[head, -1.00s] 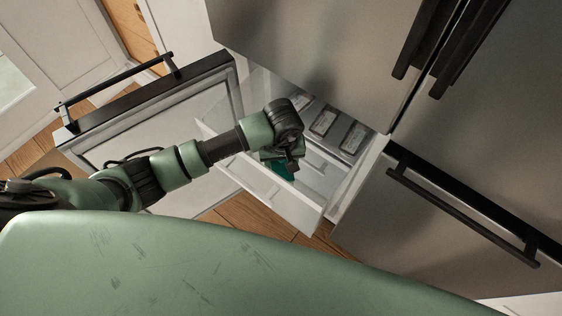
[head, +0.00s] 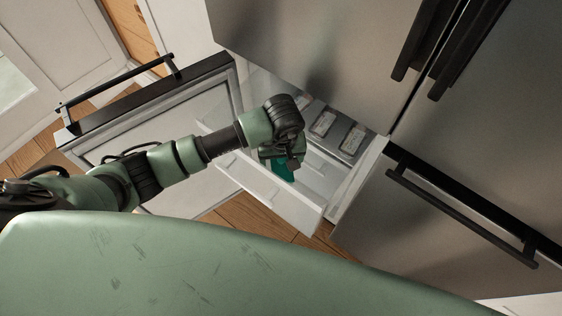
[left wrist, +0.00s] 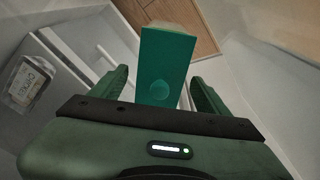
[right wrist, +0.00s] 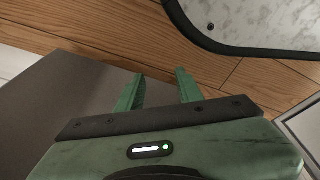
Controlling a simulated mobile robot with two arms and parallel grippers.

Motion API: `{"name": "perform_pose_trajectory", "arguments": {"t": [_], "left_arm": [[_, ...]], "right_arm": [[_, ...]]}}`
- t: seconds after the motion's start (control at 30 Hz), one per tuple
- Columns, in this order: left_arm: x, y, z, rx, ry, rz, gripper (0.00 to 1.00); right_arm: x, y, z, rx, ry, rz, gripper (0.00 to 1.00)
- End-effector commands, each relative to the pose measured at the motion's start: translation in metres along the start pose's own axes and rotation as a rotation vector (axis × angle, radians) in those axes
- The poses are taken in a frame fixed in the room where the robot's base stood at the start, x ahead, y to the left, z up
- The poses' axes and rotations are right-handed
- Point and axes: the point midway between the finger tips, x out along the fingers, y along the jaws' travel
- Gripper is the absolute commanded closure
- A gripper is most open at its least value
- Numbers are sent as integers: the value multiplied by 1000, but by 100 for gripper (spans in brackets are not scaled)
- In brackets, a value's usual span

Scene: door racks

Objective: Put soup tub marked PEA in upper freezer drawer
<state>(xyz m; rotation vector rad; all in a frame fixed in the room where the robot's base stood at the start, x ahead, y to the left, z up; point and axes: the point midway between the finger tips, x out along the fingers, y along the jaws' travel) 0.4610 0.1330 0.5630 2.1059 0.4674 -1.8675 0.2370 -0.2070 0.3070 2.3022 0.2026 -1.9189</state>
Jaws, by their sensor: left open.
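In the left wrist view the tub (left wrist: 166,62) stands between the two fingers of the left gripper (left wrist: 162,85), with gaps at both sides. That gripper is open and does not clamp it. No lettering shows on the tub's visible face, so I cannot read PEA. My right gripper (right wrist: 161,82) is not visible in the head view; in its wrist view its fingers are apart and empty.
Labelled packs (head: 323,123) sit deeper in the freezer, right of my left wrist; another labelled pack (left wrist: 26,84) shows in the left wrist view. The open freezer front (head: 150,105) with a black bar handle is at left. Closed steel doors (head: 480,120) are at right.

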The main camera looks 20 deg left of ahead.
Motion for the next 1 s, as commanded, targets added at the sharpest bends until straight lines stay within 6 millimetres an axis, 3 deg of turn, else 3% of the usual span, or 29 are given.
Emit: {"name": "perform_pose_trajectory", "arguments": {"t": [0.2,0.43,0.6,1.0], "left_arm": [[-53,0,-2,3,6,2,24],[-90,0,-1,0,3,0,24],[-101,0,0,0,1,0,24],[-101,0,0,0,0,-1,24]], "right_arm": [[11,-1,15,-2,-10,-1,64],[19,-1,26,-4,-16,-2,64],[21,-1,29,-4,-17,-2,64],[21,-1,30,-5,-18,-1,64]]}}
